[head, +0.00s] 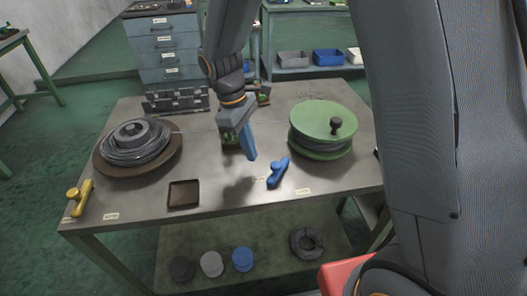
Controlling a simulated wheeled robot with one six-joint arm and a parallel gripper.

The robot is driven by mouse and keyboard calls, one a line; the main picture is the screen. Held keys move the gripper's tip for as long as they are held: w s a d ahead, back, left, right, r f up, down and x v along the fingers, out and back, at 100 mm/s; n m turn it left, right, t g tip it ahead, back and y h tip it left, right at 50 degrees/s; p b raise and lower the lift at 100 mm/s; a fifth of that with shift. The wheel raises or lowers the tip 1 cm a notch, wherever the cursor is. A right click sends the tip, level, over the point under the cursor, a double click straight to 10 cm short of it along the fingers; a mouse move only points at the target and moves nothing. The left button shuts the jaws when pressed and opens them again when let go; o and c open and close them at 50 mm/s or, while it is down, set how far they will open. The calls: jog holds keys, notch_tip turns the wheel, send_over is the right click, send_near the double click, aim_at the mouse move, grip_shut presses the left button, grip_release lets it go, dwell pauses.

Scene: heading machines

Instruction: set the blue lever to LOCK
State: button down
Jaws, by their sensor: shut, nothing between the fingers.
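The blue lever (279,172) sits near the front edge of the workbench, right of the middle, slanting up to the right. Small pale labels lie near it, one to its right (303,191); their words are too small to read. My gripper (251,157) points down over the bench, with its blue fingers shut and empty. In the picture the fingertips are just up and left of the lever, and a gap shows between them. I cannot tell how high the tips are above the bench.
A green spool (318,118) with a black knob stands right of my gripper. A wire coil (130,147) on a brown disc is at the left. A yellow lever (78,198) is at the front left corner, and a shallow brown tray (183,195) lies at the front.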

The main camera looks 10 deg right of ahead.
aim_at(273, 167)
jog(key=shift+s+d+p, duration=0.25)
jog(key=shift+s+d, duration=0.15)
jog(key=shift+d, duration=0.2)
jog(key=shift+s+d+p, duration=0.25)
jog(key=shift+s+d, duration=0.1)
jog(key=shift+d, duration=0.2)
jog(key=shift+s+d+f, duration=0.25)
jog(key=shift+s+d, duration=0.05)
jog(key=shift+d, duration=0.25)
jog(key=shift+s+p, duration=0.1)
jog(key=shift+p, duration=0.2)
jog(key=shift+s+d+r+n+t+h+p, duration=0.15)
jog(key=shift+s+d+n+p, duration=0.2)
jog(key=shift+n, duration=0.35)
jog(key=shift+s+d+f+n+t+h+p, duration=0.1)
jog(key=shift+s+n+t+p, duration=0.1)
jog(key=shift+s+n+p, duration=0.35)
jog(key=shift+s+d+r+n+t+h+p, duration=0.2)
jog(key=shift+n+p, duration=0.3)
jog(key=shift+n, duration=0.35)
jog(key=n, duration=0.1)
jog(key=s+d+n+p, duration=0.1)
jog(key=shift+d+f+n+t+y, duration=0.15)
jog(key=shift+d+n+t+y, duration=0.1)
jog(key=shift+n, duration=0.15)
jog(key=shift+s+d+p, duration=0.25)
jog(key=shift+d+p, duration=0.15)
jog(key=shift+p, duration=0.05)
jog(key=shift+f, duration=0.1)
